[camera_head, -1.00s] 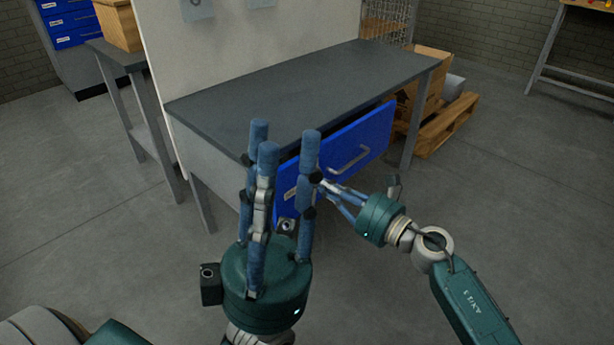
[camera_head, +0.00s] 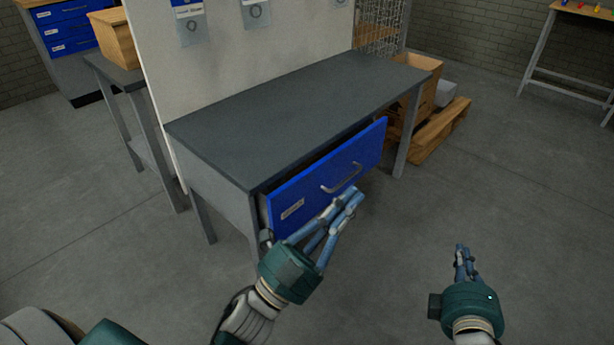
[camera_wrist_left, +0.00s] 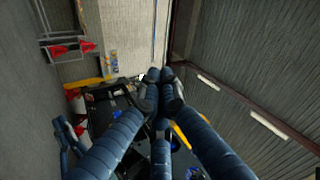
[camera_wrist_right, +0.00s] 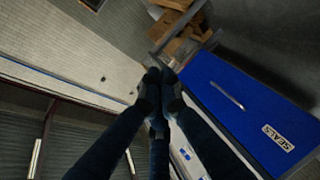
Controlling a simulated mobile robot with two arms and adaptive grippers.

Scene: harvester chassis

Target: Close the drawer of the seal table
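The seal table has a dark grey top (camera_head: 300,105) and grey side panels. Its blue drawer (camera_head: 315,185) is partly pulled out, with its front standing forward of the table edge. A pale bar handle (camera_head: 342,178) crosses the front. My left gripper (camera_head: 350,198) is in front of the drawer's lower middle, below the handle, fingertips together; contact is unclear. Its tips also meet in the left wrist view (camera_wrist_left: 162,80). My right gripper (camera_head: 462,250) is apart from the table at the right, fingers together. The right wrist view shows the drawer front (camera_wrist_right: 235,105) with a SEALS label (camera_wrist_right: 277,137).
A wooden pallet (camera_head: 440,130) and cardboard box (camera_head: 425,80) stand beyond the table's right end. A pale panel (camera_head: 240,60) rises behind the table. A side table (camera_head: 125,75) stands at the left. The floor at front right is open.

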